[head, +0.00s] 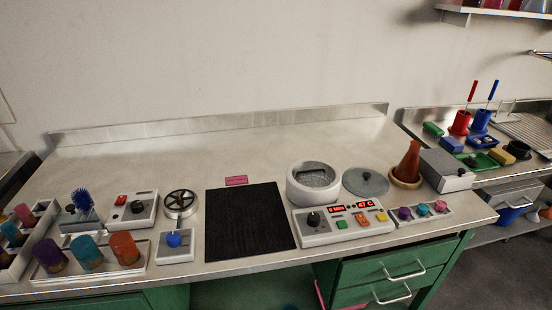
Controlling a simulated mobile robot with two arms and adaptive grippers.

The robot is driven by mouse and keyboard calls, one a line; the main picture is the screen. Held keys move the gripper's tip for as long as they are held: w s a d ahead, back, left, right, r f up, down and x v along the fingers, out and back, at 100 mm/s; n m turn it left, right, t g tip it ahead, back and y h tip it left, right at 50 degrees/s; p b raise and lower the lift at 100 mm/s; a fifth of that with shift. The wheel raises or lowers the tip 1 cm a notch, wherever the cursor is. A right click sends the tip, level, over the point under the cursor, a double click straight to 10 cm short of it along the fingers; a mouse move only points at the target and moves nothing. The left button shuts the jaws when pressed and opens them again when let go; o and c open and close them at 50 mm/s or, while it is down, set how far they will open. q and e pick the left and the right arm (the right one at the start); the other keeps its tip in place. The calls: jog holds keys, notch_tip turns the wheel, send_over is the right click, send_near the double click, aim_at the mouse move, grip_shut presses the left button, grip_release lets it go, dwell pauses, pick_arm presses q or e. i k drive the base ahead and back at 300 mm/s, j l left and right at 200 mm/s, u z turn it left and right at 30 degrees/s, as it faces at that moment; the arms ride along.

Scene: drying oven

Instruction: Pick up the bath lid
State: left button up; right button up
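The bath lid (366,182) is a flat grey disc with a small dark knob on top. It lies on the steel bench, just right of the bath. The bath (313,184) is a round white vessel with an open top and a grey interior. It stands behind a control panel (344,223) with a lit red display, a black knob and coloured buttons. Neither of my grippers is in the head view.
A brown conical flask (408,163) on a ring stands close right of the lid, with a grey box (446,170) beyond. A small vial rack (422,213) lies in front. A black mat (249,221) is left of the bath. The bench's back (230,142) is clear.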

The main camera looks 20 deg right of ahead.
aim_at(364, 181)
jog(key=z, duration=1.45)
